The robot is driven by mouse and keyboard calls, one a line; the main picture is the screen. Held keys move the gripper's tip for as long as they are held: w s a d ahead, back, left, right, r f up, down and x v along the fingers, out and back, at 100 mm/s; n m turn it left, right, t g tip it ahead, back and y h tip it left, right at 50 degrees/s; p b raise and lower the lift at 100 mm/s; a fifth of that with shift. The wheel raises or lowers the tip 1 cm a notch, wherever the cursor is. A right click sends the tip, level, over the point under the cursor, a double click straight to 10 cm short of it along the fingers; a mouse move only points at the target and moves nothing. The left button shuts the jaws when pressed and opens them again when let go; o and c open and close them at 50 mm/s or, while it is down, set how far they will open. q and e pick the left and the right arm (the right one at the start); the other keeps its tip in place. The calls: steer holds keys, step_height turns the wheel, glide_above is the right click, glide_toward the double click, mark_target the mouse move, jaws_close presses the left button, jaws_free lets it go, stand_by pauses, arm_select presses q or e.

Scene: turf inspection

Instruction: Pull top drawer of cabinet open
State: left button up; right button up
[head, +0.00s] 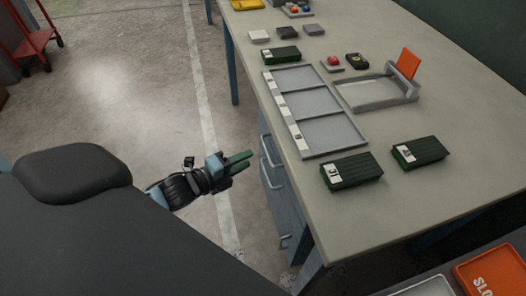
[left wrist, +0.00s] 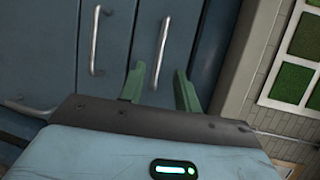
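The blue-grey cabinet (head: 287,213) stands under the near left side of the table, with metal bar handles on its drawer fronts. Its uppermost visible handle (head: 267,151) is just right of my left gripper (head: 250,160). In the left wrist view, two drawer fronts show side by side. The right-hand handle (left wrist: 161,52) appears between the two green fingers of my left gripper (left wrist: 160,84), which are apart and empty. Another handle (left wrist: 95,40) lies to the left. I cannot tell whether the fingers touch the handle. The drawers look shut. My right gripper is out of view.
The table (head: 380,210) carries a grey three-part tray (head: 322,116), dark green boxes (head: 352,170) and an orange card (head: 408,63). An orange tray (head: 493,274) is at the lower right. The floor left of the cabinet is clear. A red cart (head: 30,40) stands far left.

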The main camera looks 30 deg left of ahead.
arm_select(q)
steer(key=x, duration=0.7)
jaws_close()
stand_by(0.4)
